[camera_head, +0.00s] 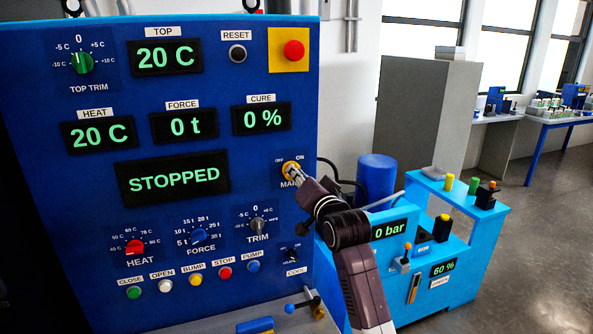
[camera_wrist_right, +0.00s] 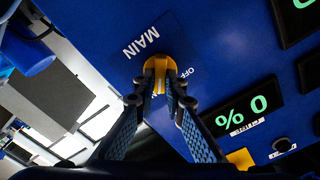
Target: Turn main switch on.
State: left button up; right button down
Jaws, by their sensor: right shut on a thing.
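The main switch (camera_head: 290,168) is a yellow rotary knob on the blue control panel (camera_head: 60,200), with OFF and ON labels above it and MAIN below. In the right wrist view the yellow knob (camera_wrist_right: 158,66) sits between my fingertips. My right gripper (camera_head: 296,176) is shut on the knob, its fingers reaching it from the lower right. The fingers partly hide the knob and the MAIN label, so its exact setting is hard to read. The panel's display (camera_head: 173,177) reads STOPPED. My left gripper is in neither view.
A red emergency button (camera_head: 294,50) on a yellow plate sits above the switch. The TRIM knob (camera_head: 258,226) and a row of coloured push buttons (camera_head: 194,280) are below left. A light-blue unit (camera_head: 460,240) with a 0 bar display stands to the right of my arm.

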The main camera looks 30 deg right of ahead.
jog(key=shift+m, duration=0.6)
jog(key=c, duration=2)
grip_release()
jog(key=shift+d, duration=0.1)
jog(key=shift+s, duration=0.15)
jog(key=v, duration=1.2)
jog(key=shift+f, duration=0.1)
